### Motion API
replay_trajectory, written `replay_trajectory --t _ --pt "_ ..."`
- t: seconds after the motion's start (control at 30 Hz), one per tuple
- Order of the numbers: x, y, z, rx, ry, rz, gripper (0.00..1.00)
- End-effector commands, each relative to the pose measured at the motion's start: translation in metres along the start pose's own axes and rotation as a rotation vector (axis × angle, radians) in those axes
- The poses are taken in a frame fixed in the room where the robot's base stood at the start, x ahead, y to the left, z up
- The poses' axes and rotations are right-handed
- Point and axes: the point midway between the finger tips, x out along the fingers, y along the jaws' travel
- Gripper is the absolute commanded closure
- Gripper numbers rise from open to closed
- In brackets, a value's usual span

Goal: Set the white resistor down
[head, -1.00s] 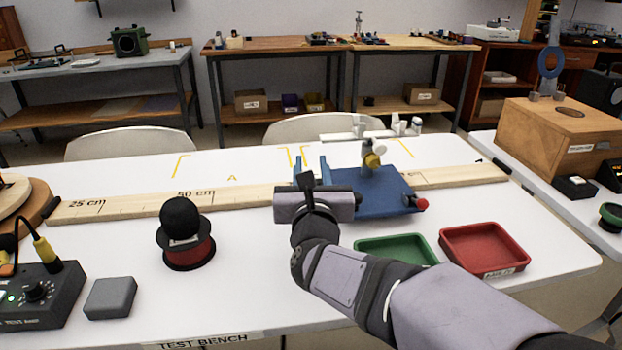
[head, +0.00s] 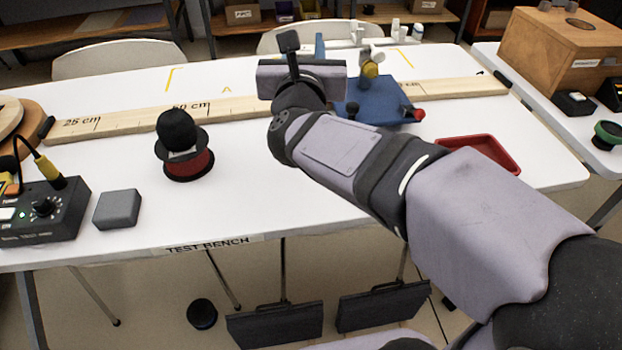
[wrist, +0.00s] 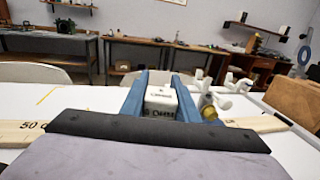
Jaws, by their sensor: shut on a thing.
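The white resistor (wrist: 160,100) is a small white block with dark lettering, part of it reading "OHM". In the wrist view it sits between the two blue fingers of my gripper (wrist: 160,82), which is shut on it. In the head view my gripper (head: 320,46) is over the far part of the bench, left of the blue stand. My wrist hides the resistor there. I cannot tell how high it is above the bench.
A blue stand (head: 378,105) with a yellow part is right of my gripper. A wooden ruler (head: 140,116) crosses the white bench. A red tray (head: 480,148) is partly behind my arm. A black-and-red spool-like object (head: 184,165) and grey block (head: 117,209) stand left.

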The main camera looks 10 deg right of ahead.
Motion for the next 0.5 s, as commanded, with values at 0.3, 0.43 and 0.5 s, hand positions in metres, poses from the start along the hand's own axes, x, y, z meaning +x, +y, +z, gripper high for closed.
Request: replay_trajectory --t 0.3,0.43,0.5 --pt "-0.051 -0.006 0.013 0.0 0.002 -0.246 0.96" --pt "-0.077 -0.014 0.007 -0.002 0.002 -0.357 0.96" --pt "-0.091 -0.019 0.003 -0.002 0.001 -0.41 0.96"
